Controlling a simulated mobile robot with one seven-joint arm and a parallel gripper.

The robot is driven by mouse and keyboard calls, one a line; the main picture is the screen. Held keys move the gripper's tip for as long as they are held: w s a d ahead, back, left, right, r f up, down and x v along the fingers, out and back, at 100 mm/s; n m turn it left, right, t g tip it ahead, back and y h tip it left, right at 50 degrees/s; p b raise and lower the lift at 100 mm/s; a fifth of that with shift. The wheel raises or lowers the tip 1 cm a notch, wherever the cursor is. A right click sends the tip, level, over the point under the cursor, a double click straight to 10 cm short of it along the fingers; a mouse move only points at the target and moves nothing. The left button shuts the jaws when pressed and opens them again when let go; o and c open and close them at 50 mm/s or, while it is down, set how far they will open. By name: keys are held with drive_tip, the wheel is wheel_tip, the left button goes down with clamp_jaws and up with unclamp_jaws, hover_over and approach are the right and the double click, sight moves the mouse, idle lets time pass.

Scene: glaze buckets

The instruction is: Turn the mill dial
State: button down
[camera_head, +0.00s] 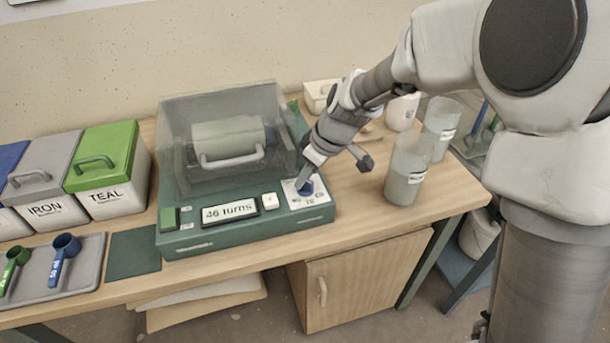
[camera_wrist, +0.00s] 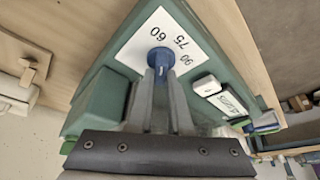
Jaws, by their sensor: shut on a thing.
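The green mill (camera_head: 185,238) stands on the wooden bench, with a clear cover over a drum at its back. Its blue dial (camera_head: 305,188) sits on a white plate at the mill's front right corner. The dial also shows in the wrist view (camera_wrist: 161,58), with the plate around it marked 60, 75 and 90. My gripper (camera_head: 308,178) reaches down from above and is shut on the dial; its two fingers (camera_wrist: 160,75) clasp the knob. The dial's pointer is hidden. The mill's display (camera_head: 230,211) reads "46 turns", and a white button (camera_head: 270,200) sits between display and dial.
Two clear labelled beakers (camera_head: 405,180) stand right of the mill, near my arm. Lidded bins, one labelled TEAL (camera_head: 108,185) and one IRON (camera_head: 50,205), stand at left. A grey tray (camera_head: 88,275) with blue and green scoops lies in front of them.

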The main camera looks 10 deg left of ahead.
drive_tip(key=m, duration=0.1)
drive_tip(key=m+t+p, duration=0.1)
drive_tip(key=m, duration=0.1)
drive_tip(key=m+h+p, duration=0.1)
drive_tip(key=shift+r+t, duration=0.25)
drive_tip(key=shift+t, duration=0.05)
drive_tip(key=m+t+h+p, duration=0.1)
drive_tip(key=m+p, duration=0.3)
drive_tip(key=m, duration=0.1)
drive_tip(key=shift+a, duration=0.1)
drive_tip(key=m+h+p, duration=0.1)
drive_tip(key=m+p, duration=0.1)
drive_tip(key=m+h+p, duration=0.1)
drive_tip(key=m+p, duration=0.1)
drive_tip(key=shift+m+t, duration=0.3)
drive_tip(key=shift+f+m+h+p, duration=0.15)
drive_tip(key=shift+m+h+p, duration=0.65)
drive_tip(key=shift+m+p, duration=1.25)
drive_tip(key=shift+f, duration=0.1)
drive_tip(key=c, duration=0.8)
unclamp_jaws()
drive_tip(key=shift+c, duration=0.2)
